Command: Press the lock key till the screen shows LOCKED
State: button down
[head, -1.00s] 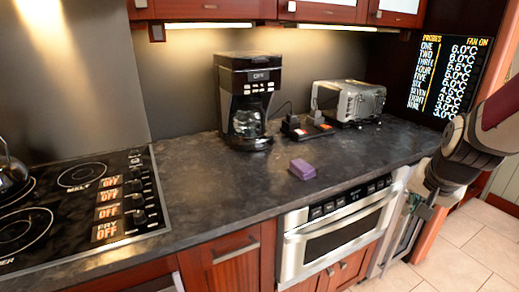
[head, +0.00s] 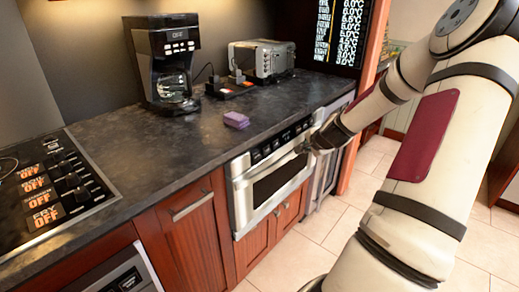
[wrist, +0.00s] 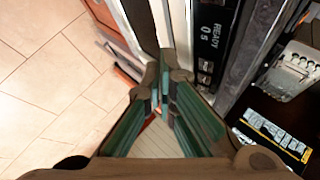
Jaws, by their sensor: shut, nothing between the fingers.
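The microwave drawer (head: 272,186) is set into the cabinet front below the counter, with a steel front and a dark window. Its black control strip (head: 268,148) runs along the top edge. In the wrist view the strip's screen (wrist: 211,42) reads READY and 0 S, turned sideways, with small keys (wrist: 205,72) beside it. I cannot make out which key is the lock key. My gripper (wrist: 166,68) is shut and empty, its tips close to the keyed end of the strip; contact cannot be told. In the head view my gripper (head: 308,147) is small at the strip's right end.
A purple block (head: 236,120) lies on the dark counter (head: 150,185) above the drawer. A coffee maker (head: 165,62) and a toaster (head: 262,60) stand behind it. A cooktop (head: 70,190) is at left. The tiled floor (head: 300,245) before the drawer is clear.

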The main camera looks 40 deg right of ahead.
jog(key=shift+w, duration=0.1)
jog(key=shift+w, duration=0.1)
jog(key=b, duration=0.4)
send_near(280, 146)
jog(key=shift+w+d+f, duration=0.35)
jog(key=shift+d+f, duration=0.2)
jog(key=shift+f, duration=0.15)
jog(key=shift+w+d+f, duration=0.3)
jog(key=shift+d+f, duration=0.25)
jog(key=shift+f, duration=0.15)
jog(key=shift+w, duration=0.15)
dwell(0.3)
jog(key=shift+w+b, duration=0.25)
jog(key=shift+b, duration=0.05)
jog(key=shift+w+f, duration=0.15)
jog(key=shift+w, duration=0.2)
dwell(0.7)
jog(key=shift+s, duration=0.1)
jog(key=shift+s+r, duration=0.2)
jog(key=shift+s, duration=0.45)
